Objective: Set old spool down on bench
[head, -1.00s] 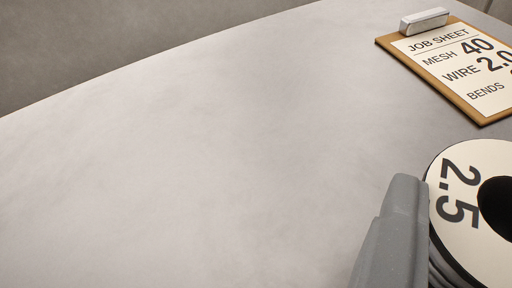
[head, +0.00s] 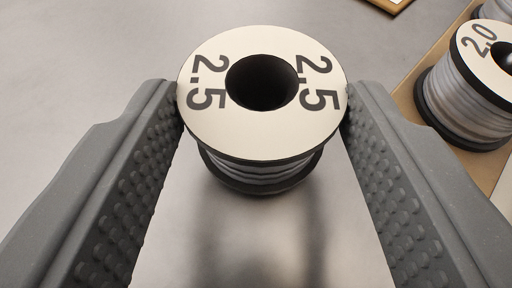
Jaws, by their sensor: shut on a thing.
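The old spool (head: 262,142) is in the middle of the head view. It has a cream top flange marked 2.5 twice, a dark centre hole and grey wire wound below. My gripper (head: 262,92) is shut on it, with one grey studded finger at each side of the top flange. The spool looks upright. The grey bench (head: 90,60) lies beneath it, with a dark shadow or reflection in front of the spool. I cannot tell whether its lower flange touches the bench.
A second spool marked 2.0 (head: 465,95) stands on a tan board or tray (head: 425,82) at the right, with part of another spool (head: 497,10) behind it. A brown board edge (head: 392,4) shows at the top right. The bench to the left is clear.

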